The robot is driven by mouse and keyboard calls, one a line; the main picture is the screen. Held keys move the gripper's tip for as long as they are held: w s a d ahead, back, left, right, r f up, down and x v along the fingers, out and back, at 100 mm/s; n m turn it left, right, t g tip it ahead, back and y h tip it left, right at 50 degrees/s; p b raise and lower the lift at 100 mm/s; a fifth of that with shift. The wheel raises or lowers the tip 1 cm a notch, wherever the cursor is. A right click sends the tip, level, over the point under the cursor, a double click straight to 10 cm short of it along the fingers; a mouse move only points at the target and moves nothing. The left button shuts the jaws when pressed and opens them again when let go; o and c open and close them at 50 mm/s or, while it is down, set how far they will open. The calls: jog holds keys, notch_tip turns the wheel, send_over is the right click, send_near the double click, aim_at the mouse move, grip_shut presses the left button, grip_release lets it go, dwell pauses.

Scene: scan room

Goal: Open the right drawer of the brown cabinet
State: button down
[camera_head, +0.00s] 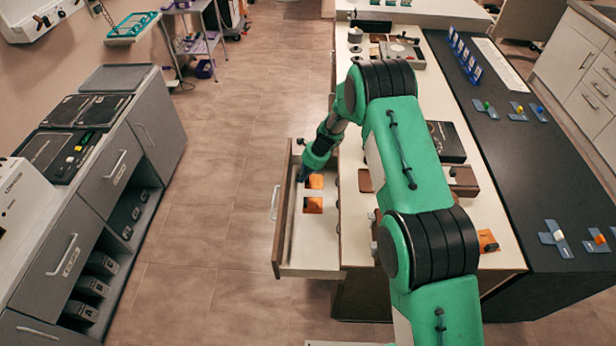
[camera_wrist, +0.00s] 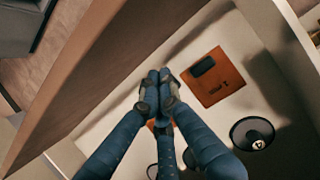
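The brown cabinet has a pale top (camera_head: 352,225) and dark lower sides. One drawer (camera_head: 309,257) is pulled well out on its left side, with a brown wooden front and a metal handle (camera_head: 275,203) on the outside. My gripper (camera_head: 303,174) is at the far end of this drawer, close behind the front panel. In the wrist view my gripper's (camera_wrist: 160,78) fingertips are together, with nothing visible between them. The brown drawer front (camera_wrist: 85,75) lies left of the fingers; whether they touch it I cannot tell. My arm hides part of the cabinet.
In the drawer lie orange-brown pieces (camera_head: 313,205), one also in the wrist view (camera_wrist: 207,78), and a black round item (camera_wrist: 251,133). A grey cabinet (camera_head: 105,170) stands left across a clear tiled floor (camera_head: 195,225). A black counter (camera_head: 530,165) is right.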

jog(key=shift+a, duration=1.1)
jog(key=shift+a, duration=0.1)
jog(key=shift+a+r, duration=0.1)
jog(key=shift+a, duration=0.45)
jog(key=a+p, duration=0.2)
jog(key=a, duration=1.2)
jog(key=shift+a, duration=0.15)
jog(key=d+r+p, duration=0.2)
jog(key=d+r, duration=0.5)
jog(key=r, duration=0.2)
jog(key=shift+d, duration=0.35)
